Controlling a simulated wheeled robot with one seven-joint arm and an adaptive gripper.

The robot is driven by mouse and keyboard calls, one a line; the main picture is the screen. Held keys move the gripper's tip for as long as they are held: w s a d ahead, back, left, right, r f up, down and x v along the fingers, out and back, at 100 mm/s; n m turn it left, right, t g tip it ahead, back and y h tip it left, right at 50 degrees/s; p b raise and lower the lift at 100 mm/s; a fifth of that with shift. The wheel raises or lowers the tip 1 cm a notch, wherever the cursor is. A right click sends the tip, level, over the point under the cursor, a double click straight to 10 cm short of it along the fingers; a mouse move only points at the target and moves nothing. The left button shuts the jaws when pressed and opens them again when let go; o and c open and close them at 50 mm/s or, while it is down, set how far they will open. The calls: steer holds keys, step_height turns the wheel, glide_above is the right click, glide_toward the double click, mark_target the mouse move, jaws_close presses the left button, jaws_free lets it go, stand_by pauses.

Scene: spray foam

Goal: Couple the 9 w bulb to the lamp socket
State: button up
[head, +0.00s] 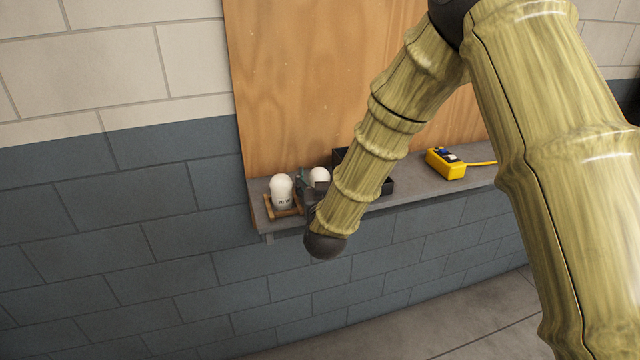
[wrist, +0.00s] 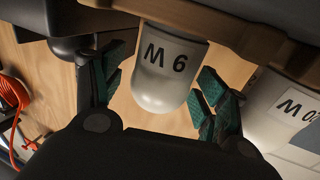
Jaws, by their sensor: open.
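The 9 W bulb (wrist: 170,75), white with a black "9 W" mark, appears upside down in the wrist view, its base side at a brown holder edge (wrist: 215,22). My gripper (wrist: 158,85) is open, with one green-padded finger on each side of this bulb; I cannot tell whether either touches it. In the head view the white bulb (head: 319,176) is partly hidden by my gripper (head: 309,188). A second white bulb (head: 281,190) stands to its left; its mark ends in "0 W" in the wrist view (wrist: 285,110). I cannot make out the lamp socket.
A grey shelf (head: 425,183) runs along a wooden panel (head: 310,80). A dark tray (head: 387,187) is partly behind my arm. A yellow box (head: 445,164) with a yellow cord lies farther right. An orange cord (wrist: 14,105) shows in the wrist view.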

steer(key=c, duration=1.1)
steer(key=shift+r, duration=0.1)
steer(key=shift+c, duration=0.2)
